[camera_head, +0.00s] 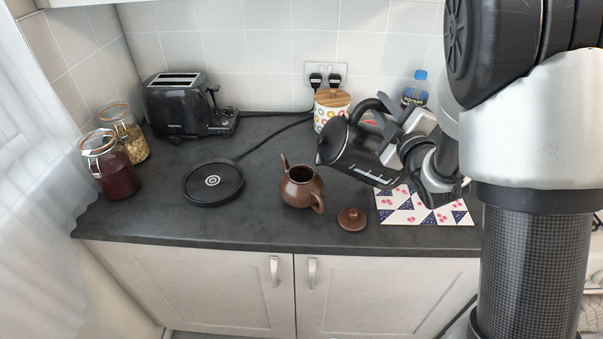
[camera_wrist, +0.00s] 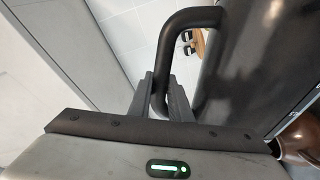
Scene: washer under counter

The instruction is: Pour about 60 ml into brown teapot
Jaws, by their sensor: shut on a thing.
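The brown teapot (camera_head: 301,187) stands upright on the dark counter, its lid off and its top opening showing. Its brown lid (camera_head: 351,219) lies on the counter to the right of it. My gripper (camera_head: 399,121) is shut on the handle of a black kettle (camera_head: 351,151). The kettle is tilted, with its spout to the left, above and to the right of the teapot. No liquid stream shows. In the wrist view the gripper's fingers (camera_wrist: 165,97) close around the kettle handle (camera_wrist: 176,40). Part of the brown teapot (camera_wrist: 300,135) shows at the right edge.
A round black kettle base (camera_head: 213,183) lies left of the teapot. A black toaster (camera_head: 187,105), two glass jars (camera_head: 109,165), a patterned canister (camera_head: 331,108) and a blue-capped bottle (camera_head: 416,88) stand around. A patterned mat (camera_head: 425,208) lies at right.

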